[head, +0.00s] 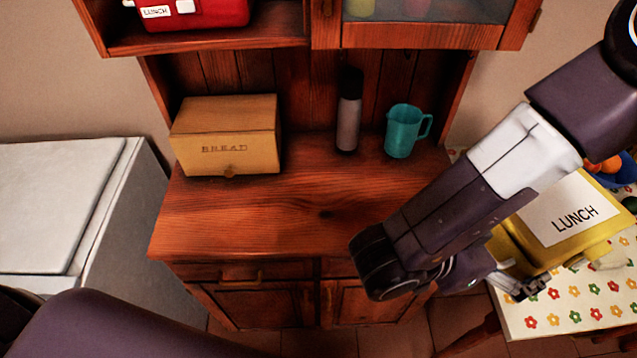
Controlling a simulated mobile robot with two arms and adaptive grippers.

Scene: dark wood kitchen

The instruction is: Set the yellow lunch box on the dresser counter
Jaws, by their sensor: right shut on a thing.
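The yellow lunch box (579,216), with a white "LUNCH" label, is at the right, over the flowered table. My right gripper (528,286) is shut on it at its near, lower side; my wrist and forearm hide part of the box. I cannot tell whether the box touches the tablecloth. The dresser counter (290,220) is reddish wood in the middle, with its front part bare. My left gripper is not in view.
A wooden bread box (226,135), a grey flask (349,115) and a teal jug (404,132) stand along the counter's back. A red lunch box (200,14) sits on the shelf above. The flowered tablecloth (570,310) covers the right table. A white appliance (60,205) stands left.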

